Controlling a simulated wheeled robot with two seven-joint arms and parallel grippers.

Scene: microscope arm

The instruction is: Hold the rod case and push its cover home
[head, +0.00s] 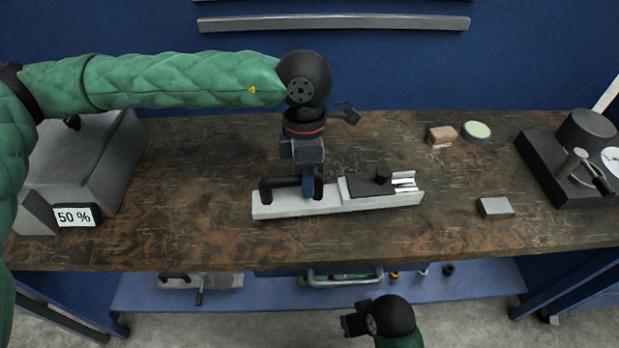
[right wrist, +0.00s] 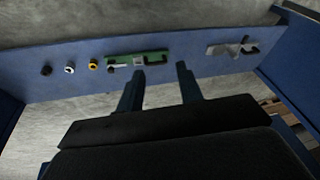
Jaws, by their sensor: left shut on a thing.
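The rod case (head: 330,204) is a long, pale grey tray lying on the wooden bench in the head view. A black handle (head: 268,184) stands at its left end. Its dark cover (head: 366,187) with a black knob (head: 383,174) lies over the right part, leaving pale rods (head: 404,182) exposed at the right end. My left gripper (head: 308,192) comes down from above, shut on the handle, and hides part of it. My right gripper (head: 352,322) is below the bench front; its two fingers stand apart and empty in the right wrist view (right wrist: 161,72).
A brown block (head: 441,136), a round green-topped tin (head: 476,131), a small grey block (head: 495,207) and a dark device (head: 566,170) stand at right. A blue lower shelf (head: 255,293) holds several items.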

